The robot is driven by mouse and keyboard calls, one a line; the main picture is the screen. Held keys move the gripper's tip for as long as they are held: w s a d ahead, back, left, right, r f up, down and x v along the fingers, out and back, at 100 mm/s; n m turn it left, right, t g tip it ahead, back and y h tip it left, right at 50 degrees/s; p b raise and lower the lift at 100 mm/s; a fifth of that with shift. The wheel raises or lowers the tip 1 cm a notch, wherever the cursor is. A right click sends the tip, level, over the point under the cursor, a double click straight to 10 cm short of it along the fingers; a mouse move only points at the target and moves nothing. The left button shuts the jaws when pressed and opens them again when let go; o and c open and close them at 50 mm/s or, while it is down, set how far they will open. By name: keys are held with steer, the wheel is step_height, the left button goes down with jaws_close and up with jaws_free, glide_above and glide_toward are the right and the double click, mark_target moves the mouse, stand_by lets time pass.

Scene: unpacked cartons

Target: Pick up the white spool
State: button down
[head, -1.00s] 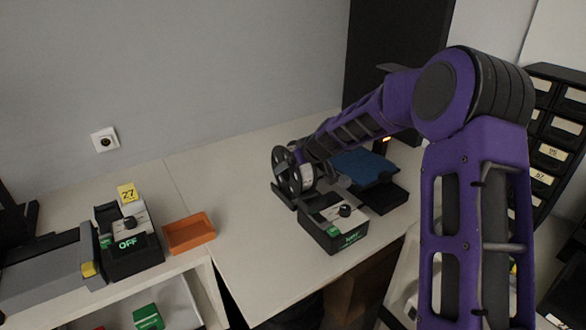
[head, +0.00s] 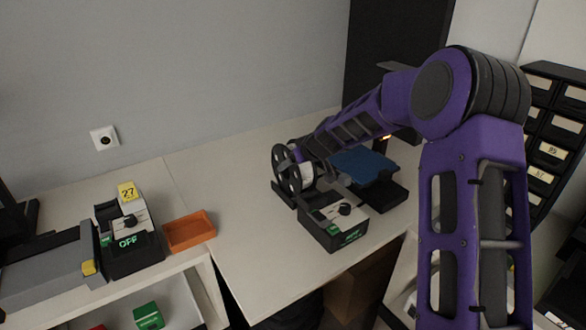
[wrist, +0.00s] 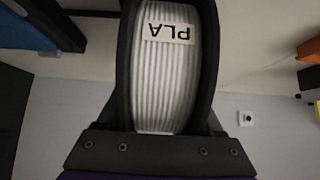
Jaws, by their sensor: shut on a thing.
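The white spool (head: 307,172) has black side discs and white wound filament. It stands upright at the back of a black and white device (head: 333,218) on the table. In the wrist view the spool (wrist: 168,75) fills the middle, with a "PLA" label on its white windings. My gripper (wrist: 168,110) is shut on the spool, its dark fingers along both sides. In the head view my purple arm comes in from the right and its end partly hides the spool. Whether the spool still touches its support cannot be told.
A blue plate (head: 362,165) on a black base stands just right of the spool. An orange tray (head: 189,232) and a second device (head: 128,245) marked OFF stand to the left. The table (head: 230,190) left of the spool is clear. A drawer rack (head: 555,130) stands at the right.

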steer(key=shift+r, duration=0.1)
step_height(320, 180, up, 10)
steer(key=shift+p, duration=0.3)
stand_by(0.5)
